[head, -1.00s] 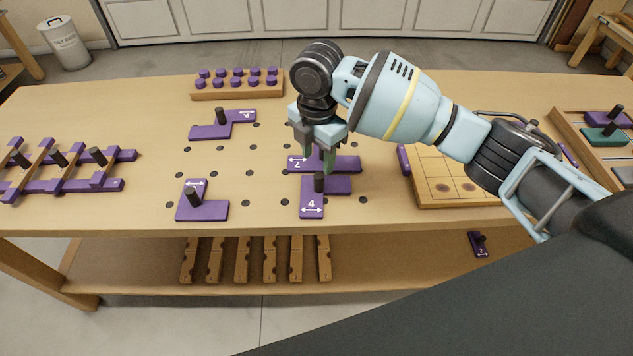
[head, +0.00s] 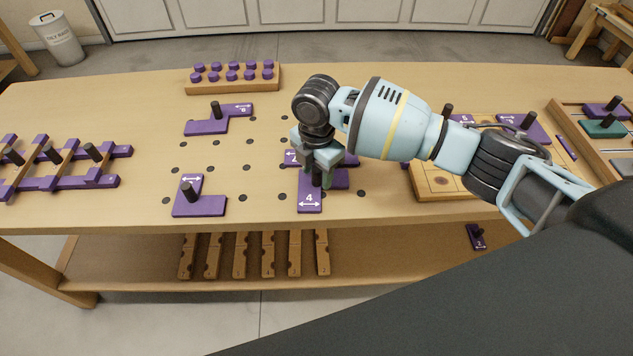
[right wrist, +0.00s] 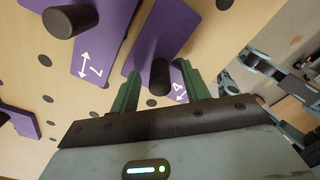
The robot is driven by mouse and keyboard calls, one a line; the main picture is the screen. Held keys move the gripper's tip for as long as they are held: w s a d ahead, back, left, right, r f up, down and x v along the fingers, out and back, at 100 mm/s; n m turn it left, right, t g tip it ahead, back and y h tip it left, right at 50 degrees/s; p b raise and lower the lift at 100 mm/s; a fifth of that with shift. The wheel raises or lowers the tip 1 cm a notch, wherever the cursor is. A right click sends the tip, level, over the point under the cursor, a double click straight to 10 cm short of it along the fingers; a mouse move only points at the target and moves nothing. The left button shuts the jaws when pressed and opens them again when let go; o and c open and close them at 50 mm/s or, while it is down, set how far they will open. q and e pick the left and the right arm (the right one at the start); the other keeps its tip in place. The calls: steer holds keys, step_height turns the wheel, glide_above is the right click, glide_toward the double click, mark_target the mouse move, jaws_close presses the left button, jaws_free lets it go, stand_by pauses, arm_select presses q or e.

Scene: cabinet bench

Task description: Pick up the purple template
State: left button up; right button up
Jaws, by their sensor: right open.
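Several purple templates with black knobs lie on the bench. The template marked 4 (head: 310,203) is near the front edge at the middle, partly covered by my right gripper (head: 316,180). In the right wrist view its purple body (right wrist: 166,38) and black knob (right wrist: 160,78) show. The open green fingers stand on either side of that knob, with visible gaps. The template marked 7 (head: 290,158) lies just behind, mostly hidden by the gripper; it also shows in the right wrist view (right wrist: 104,38). My left gripper does not show.
More purple templates lie at the front left (head: 211,206) and back left (head: 206,127). A purple-and-wood lattice (head: 70,180) is at far left, a peg block (head: 232,86) at the back. A wooden board (head: 440,187) stands right, under my arm. Holes dot the bench top.

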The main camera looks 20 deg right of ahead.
mark_target(317, 170)
jaws_close()
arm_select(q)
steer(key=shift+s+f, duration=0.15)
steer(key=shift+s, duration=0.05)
arm_select(e)
steer(key=shift+r, duration=0.2)
steer(key=shift+r, duration=0.2)
step_height(317, 170, up, 3)
steer(key=shift+s+r, duration=0.1)
steer(key=shift+s, duration=0.05)
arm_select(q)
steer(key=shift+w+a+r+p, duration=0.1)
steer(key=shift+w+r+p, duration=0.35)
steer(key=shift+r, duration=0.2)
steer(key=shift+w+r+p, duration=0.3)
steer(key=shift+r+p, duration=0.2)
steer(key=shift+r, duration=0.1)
arm_select(e)
steer(key=s+r, duration=0.1)
steer(key=s, duration=1.4)
steer(key=shift+s+a, duration=0.25)
steer(key=shift+s, duration=0.15)
steer(key=shift+w+d+r, duration=0.1)
